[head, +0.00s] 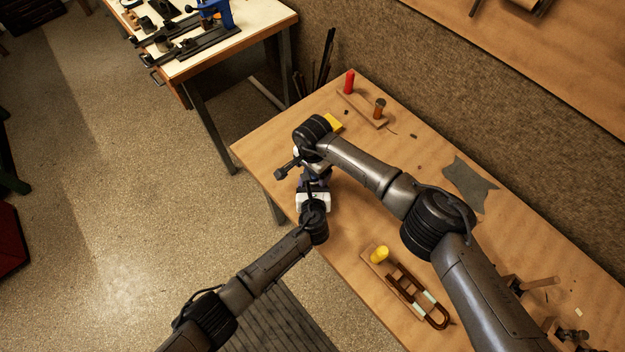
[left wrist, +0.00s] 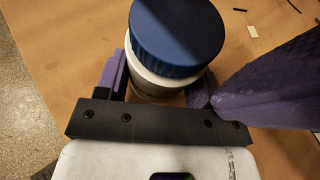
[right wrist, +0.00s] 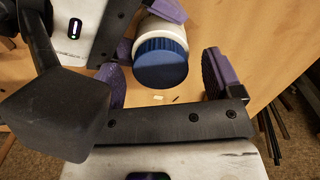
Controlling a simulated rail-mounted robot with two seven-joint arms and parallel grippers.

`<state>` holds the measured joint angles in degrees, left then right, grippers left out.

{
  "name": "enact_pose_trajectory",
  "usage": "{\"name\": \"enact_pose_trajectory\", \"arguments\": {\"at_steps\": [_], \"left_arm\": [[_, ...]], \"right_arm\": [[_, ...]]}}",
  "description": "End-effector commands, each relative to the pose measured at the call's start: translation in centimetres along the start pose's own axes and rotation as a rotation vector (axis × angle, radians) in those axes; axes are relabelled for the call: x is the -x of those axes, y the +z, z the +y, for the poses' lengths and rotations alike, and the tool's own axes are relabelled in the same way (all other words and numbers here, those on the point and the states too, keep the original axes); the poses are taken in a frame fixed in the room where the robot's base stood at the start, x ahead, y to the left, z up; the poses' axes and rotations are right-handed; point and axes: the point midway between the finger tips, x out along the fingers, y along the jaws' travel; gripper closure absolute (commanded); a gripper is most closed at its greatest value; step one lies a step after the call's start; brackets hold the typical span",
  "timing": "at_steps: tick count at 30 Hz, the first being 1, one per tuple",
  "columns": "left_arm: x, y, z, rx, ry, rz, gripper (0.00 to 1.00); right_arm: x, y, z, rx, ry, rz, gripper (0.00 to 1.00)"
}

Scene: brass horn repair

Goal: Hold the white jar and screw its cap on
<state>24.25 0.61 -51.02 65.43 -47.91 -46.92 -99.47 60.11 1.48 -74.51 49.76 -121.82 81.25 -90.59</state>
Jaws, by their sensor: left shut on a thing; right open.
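The white jar (left wrist: 150,82) stands between the purple fingers of my left gripper (left wrist: 158,92), which is shut on it. The blue cap (left wrist: 178,35) sits on top of the jar; I cannot tell how tightly it is screwed. In the right wrist view the cap (right wrist: 160,62) lies between the spread fingers of my right gripper (right wrist: 165,78), with a gap on its right side. The right gripper is open and holds nothing. In the head view my left gripper (head: 314,182) is near the table's left edge, and the arms largely hide the jar.
A wooden block with a red peg (head: 350,82) and a brown peg (head: 379,108) stands behind the grippers. A yellow item (head: 333,123) lies close to the right wrist. A board with a yellow piece (head: 380,254) and a curved tube is nearer. A grey cloth (head: 470,184) lies right.

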Motion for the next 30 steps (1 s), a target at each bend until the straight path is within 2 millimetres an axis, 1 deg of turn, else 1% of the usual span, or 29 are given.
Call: {"name": "enact_pose_trajectory", "arguments": {"at_steps": [6,10,14,20,22,23,30], "left_arm": [[-0.1,0.0,0.1,-0.001,0.002,0.000,1.00],[0.0,0.0,0.1,-0.001,0.001,0.000,1.00],[0.0,0.0,0.0,-0.001,0.001,0.000,1.00],[0.0,0.0,0.0,-0.001,0.000,0.000,1.00],[0.0,0.0,0.0,-0.001,0.000,0.000,1.00],[0.0,0.0,0.0,-0.001,0.000,0.000,1.00],[0.0,0.0,0.0,-0.001,0.000,0.000,1.00]], "right_arm": [[2.6,-0.1,0.0,0.001,-0.001,0.002,0.14],[3.7,-0.1,0.0,0.000,-0.002,0.002,0.14],[4.1,0.0,0.0,0.000,-0.001,0.001,0.14],[4.2,0.0,0.0,0.000,-0.001,0.001,0.14],[4.2,0.0,0.0,0.002,-0.002,0.001,0.17],[4.3,0.0,-0.1,0.008,-0.003,0.002,0.17],[7.0,-0.1,-0.2,0.208,-0.006,0.008,0.17]]}}
